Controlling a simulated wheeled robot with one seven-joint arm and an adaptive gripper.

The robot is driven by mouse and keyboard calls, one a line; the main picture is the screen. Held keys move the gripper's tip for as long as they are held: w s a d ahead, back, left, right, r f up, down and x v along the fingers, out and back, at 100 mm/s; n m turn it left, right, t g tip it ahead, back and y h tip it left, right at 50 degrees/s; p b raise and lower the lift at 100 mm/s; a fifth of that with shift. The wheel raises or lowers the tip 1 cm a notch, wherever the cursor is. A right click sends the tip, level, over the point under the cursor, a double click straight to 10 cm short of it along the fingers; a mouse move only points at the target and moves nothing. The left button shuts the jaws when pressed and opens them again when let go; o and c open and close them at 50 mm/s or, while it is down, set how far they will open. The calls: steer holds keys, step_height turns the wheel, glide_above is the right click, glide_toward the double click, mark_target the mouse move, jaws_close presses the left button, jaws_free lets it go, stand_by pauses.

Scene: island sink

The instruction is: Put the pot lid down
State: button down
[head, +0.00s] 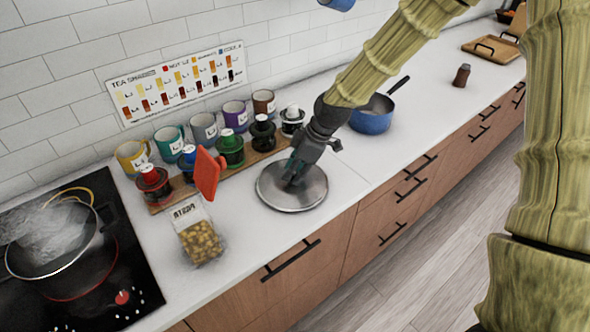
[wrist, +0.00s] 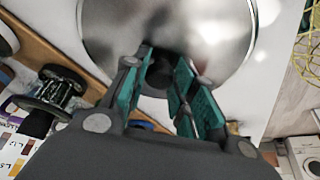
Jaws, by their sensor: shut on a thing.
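The pot lid (head: 305,195) is a round, shiny metal disc at the counter's front part, and its face fills the top of the wrist view (wrist: 215,35). My gripper (head: 294,178) is over its middle, with the fingers pointing down. In the wrist view my gripper (wrist: 165,92) has its teal-padded fingers around the dark knob (wrist: 155,80), shut on it. The knob is mostly hidden by the fingers. The lid looks level and at or very close to the counter top; I cannot tell if it touches. An open steaming pot (head: 50,240) stands on the black stove at the left.
A wooden board (head: 170,200) with several canisters is just left of the lid, mugs behind it. A bag (head: 199,240) lies front left, near an orange object (head: 208,173). A blue saucepan (head: 371,120) is behind right. The counter (head: 352,172) right of the lid is clear.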

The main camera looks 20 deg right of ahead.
steer(key=c, duration=1.1)
jaws_free()
steer(key=shift+f, duration=0.1)
steer(key=shift+c, duration=0.2)
steer(key=b+v, duration=0.2)
steer(key=v, duration=1)
